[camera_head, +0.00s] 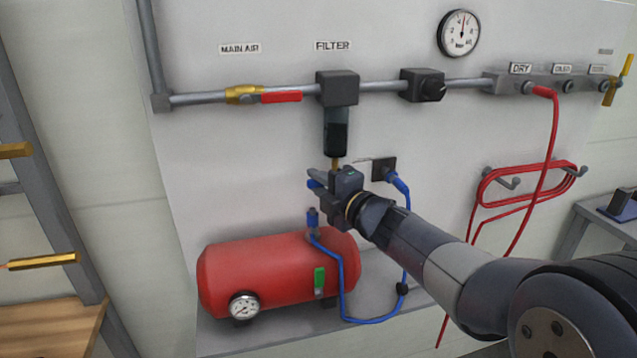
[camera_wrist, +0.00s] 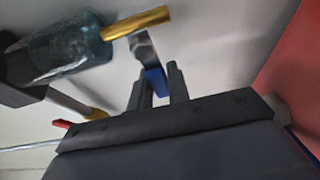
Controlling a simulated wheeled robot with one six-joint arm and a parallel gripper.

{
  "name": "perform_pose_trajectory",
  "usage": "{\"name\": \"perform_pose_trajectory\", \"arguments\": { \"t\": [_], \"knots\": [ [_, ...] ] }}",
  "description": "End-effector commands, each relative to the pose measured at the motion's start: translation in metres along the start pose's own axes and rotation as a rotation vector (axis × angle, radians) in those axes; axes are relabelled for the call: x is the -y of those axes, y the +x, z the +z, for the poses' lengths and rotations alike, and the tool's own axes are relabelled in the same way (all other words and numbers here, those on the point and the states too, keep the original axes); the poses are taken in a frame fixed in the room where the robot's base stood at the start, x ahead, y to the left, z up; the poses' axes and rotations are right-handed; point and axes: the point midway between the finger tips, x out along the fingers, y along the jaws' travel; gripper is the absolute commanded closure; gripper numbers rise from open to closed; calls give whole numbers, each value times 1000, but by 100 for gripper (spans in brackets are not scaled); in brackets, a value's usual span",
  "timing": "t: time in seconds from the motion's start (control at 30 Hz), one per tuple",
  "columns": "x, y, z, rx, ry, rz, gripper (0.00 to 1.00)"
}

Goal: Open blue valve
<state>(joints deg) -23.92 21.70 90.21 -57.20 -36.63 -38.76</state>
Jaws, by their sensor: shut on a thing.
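A red tank (camera_head: 275,275) stands below my gripper, with a blue hose (camera_head: 350,285) looping beside it. A black socket (camera_head: 383,168) is close on the right. The main-air pipe has a red lever (camera_head: 280,97) lying along it. A coiled red hose (camera_head: 525,180) hangs further right.

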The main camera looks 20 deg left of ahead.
Motion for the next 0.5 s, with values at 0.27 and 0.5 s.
{"name": "perform_pose_trajectory", "arguments": {
  "t": [0.27,0.5],
  "knots": [
    [0,0,0,0,0,-1,100],
    [0,0,0,1,6,1,100]
  ]
}}
